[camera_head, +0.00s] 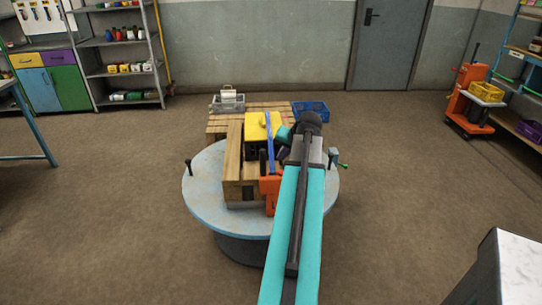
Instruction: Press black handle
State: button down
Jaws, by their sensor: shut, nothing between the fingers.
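A black handle (263,161) appears as a small dark upright piece beside a blue bar (270,145) and an orange body (270,192) on the round table (208,203). Another black-topped post (188,166) stands at the table's left edge. I cannot tell which is the task's handle. My teal arm reaches over the table from the bottom. My gripper (283,153) is a small dark shape beyond the orange body, just right of the blue bar. It is shut and partly hidden by my arm; contact cannot be made out.
Wooden blocks (233,167) and a yellow object (258,130) crowd the table's middle. A green-handled clamp (335,157) is at its right edge. Behind stands a wooden pallet (221,119) with a grey crate (228,104) and a blue crate (311,112).

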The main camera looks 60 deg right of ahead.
jog(key=shift+s+d+r, duration=0.4)
jog(key=shift+s+r, duration=0.05)
jog(key=shift+r, duration=0.15)
jog(key=shift+s+d+r, duration=0.4)
jog(key=shift+s+r, duration=0.05)
jog(key=shift+r, duration=0.1)
jog(key=shift+w+f, duration=0.1)
jog(key=p, duration=0.4)
send_near(263, 162)
jog(key=shift+w+d+f, duration=0.25)
jog(key=shift+d+f, duration=0.3)
jog(key=shift+f, duration=0.1)
jog(key=shift+w+d+f, duration=0.3)
jog(key=shift+d+f, duration=0.25)
jog(key=shift+f, duration=0.05)
jog(key=shift+w+d+f, duration=0.25)
jog(key=shift+d+f, duration=0.3)
jog(key=shift+f, duration=0.1)
jog(key=shift+s+h, duration=0.15)
jog(key=shift+h, duration=0.15)
